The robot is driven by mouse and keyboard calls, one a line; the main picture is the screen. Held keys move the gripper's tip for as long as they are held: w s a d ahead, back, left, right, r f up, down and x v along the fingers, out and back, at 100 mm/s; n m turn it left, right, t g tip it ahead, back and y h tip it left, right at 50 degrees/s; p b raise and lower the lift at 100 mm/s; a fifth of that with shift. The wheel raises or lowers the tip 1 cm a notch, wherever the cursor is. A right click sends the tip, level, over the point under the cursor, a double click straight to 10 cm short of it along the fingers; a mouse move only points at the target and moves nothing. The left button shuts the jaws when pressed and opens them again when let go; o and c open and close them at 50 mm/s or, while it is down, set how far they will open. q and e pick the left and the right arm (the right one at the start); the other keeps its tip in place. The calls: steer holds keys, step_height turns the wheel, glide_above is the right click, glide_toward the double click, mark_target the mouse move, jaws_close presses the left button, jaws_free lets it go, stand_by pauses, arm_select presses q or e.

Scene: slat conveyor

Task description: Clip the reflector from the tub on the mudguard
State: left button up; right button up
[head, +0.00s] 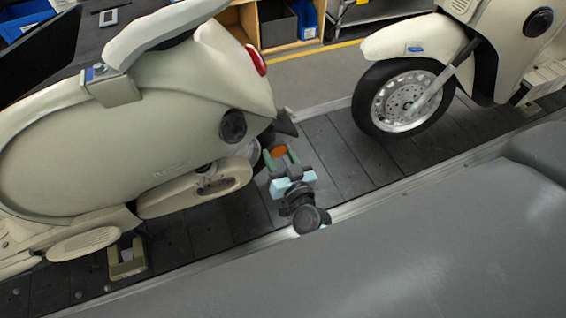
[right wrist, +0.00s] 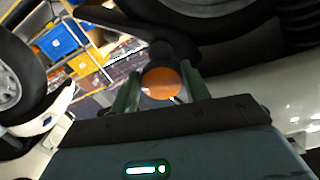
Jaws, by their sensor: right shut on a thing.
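My right gripper (head: 281,160) is shut on a round orange reflector (head: 279,151), held between its green fingers behind the left scooter's rear end. In the right wrist view, the reflector (right wrist: 161,83) sits between the fingertips of the gripper (right wrist: 160,90), face towards the camera. A dark mudguard (head: 286,122) juts out at the rear of the cream scooter (head: 140,130). In the right wrist view a dark part, seemingly this mudguard (right wrist: 178,48), lies just beyond the reflector; I cannot tell whether they touch. I cannot make out the tub. My left gripper is not in view.
A second cream scooter stands to the right, its front wheel (head: 405,98) on the slat conveyor (head: 335,155). Bare slats lie between the scooters. Blue bins (head: 305,18) stand on shelving at the back, beyond a yellow floor line (head: 315,50).

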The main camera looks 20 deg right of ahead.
mark_target(266, 130)
steer(key=shift+w, duration=1.25)
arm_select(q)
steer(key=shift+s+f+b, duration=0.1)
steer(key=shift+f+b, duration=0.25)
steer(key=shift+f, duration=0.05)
arm_select(e)
steer(key=shift+w, duration=0.45)
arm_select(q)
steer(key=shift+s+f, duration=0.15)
arm_select(e)
steer(key=shift+a+f, duration=0.1)
steer(key=shift+f, duration=0.05)
steer(key=shift+w, duration=0.6)
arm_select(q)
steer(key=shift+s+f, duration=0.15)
arm_select(e)
steer(key=shift+w, duration=1.1)
steer(key=o, duration=1)
